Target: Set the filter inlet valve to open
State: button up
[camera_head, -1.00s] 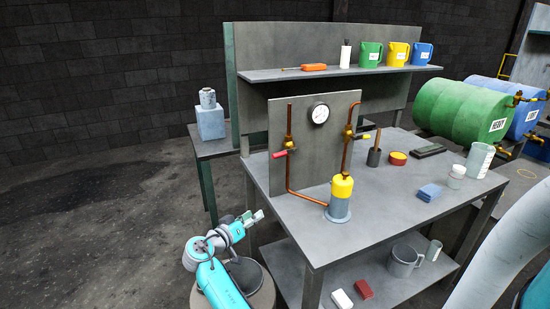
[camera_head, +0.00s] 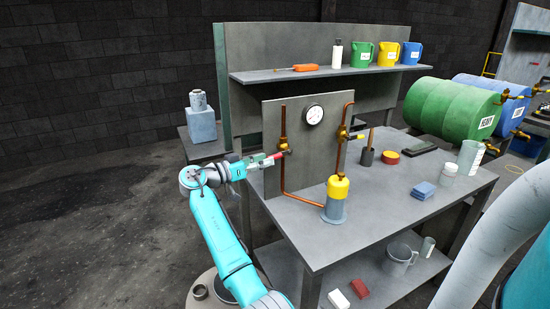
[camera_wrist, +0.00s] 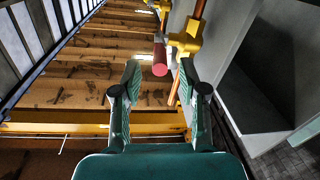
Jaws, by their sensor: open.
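A valve with a red handle (camera_head: 279,155) sits on the left copper pipe (camera_head: 283,180) of the upright grey panel. Its handle points left, toward my gripper (camera_head: 265,160). In the wrist view the handle's round red end (camera_wrist: 160,66) faces me, with the yellow valve body (camera_wrist: 184,43) beyond it. My gripper (camera_wrist: 160,72) is open, its two green fingers on either side of the handle's line. I cannot tell whether they touch it. A second valve (camera_head: 343,134) is on the right pipe, above the yellow-topped filter (camera_head: 338,189). No label shows which valve is the inlet.
A round gauge (camera_head: 313,115) is on the panel between the pipes. The workbench (camera_head: 385,205) holds a dark cup (camera_head: 367,157), blue cloths (camera_head: 423,190) and a clear beaker. A shelf (camera_head: 300,74) with coloured jugs runs behind.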

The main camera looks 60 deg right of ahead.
aim_at(283, 154)
jog(key=shift+x, duration=2.4)
grip_shut()
